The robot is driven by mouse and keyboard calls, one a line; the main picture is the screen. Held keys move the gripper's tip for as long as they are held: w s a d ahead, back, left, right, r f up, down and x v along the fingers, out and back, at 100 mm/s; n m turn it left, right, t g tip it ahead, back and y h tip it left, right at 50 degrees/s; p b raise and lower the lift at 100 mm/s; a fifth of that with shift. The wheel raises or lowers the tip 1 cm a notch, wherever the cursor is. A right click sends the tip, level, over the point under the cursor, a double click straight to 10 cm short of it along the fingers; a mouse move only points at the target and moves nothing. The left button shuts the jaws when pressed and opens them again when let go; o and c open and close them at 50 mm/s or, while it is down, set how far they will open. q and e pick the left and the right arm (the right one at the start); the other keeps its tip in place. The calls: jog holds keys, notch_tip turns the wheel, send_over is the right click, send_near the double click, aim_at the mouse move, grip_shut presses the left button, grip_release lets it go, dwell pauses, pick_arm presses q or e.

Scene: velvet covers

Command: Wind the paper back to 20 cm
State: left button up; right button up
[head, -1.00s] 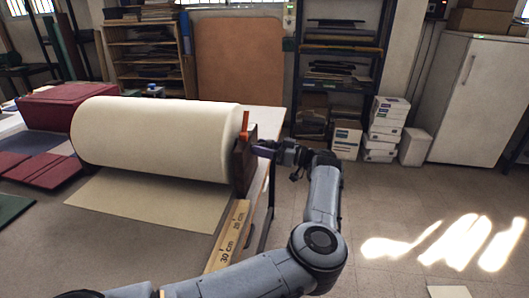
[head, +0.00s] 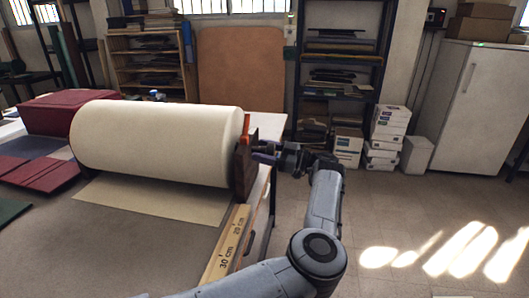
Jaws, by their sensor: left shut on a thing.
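The cream paper roll (head: 155,143) lies across a stand on the table, with a dark wooden end bracket (head: 243,170) at its right. A flat sheet of paper (head: 150,199) comes out under the roll toward me. A wooden ruler (head: 226,250) marked 20 cm and 30 cm lies along the table's right edge. The sheet's front edge lines up near the 20 cm label; the exact mark is too small to read. My left gripper (head: 266,157) is at the right of the bracket, shut on a small dark purplish handle, partly hidden by the fingers. My right gripper is not in view.
An orange piece (head: 246,124) stands on the bracket top. Dark red boxes (head: 60,112) and flat covers (head: 45,172) lie at the left. White boxes (head: 388,125) and a pale cabinet (head: 475,105) stand beyond. The floor at right is clear.

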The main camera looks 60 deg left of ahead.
pick_arm(q)
jog(key=o, duration=1.4)
jog(key=shift+o, duration=0.2)
jog(key=v, duration=0.8)
jog(key=shift+w+d+f+p, duration=0.1)
jog(key=shift+w+d+p, duration=0.05)
jog(key=shift+w+p, duration=0.15)
jog(key=shift+v, duration=1.05)
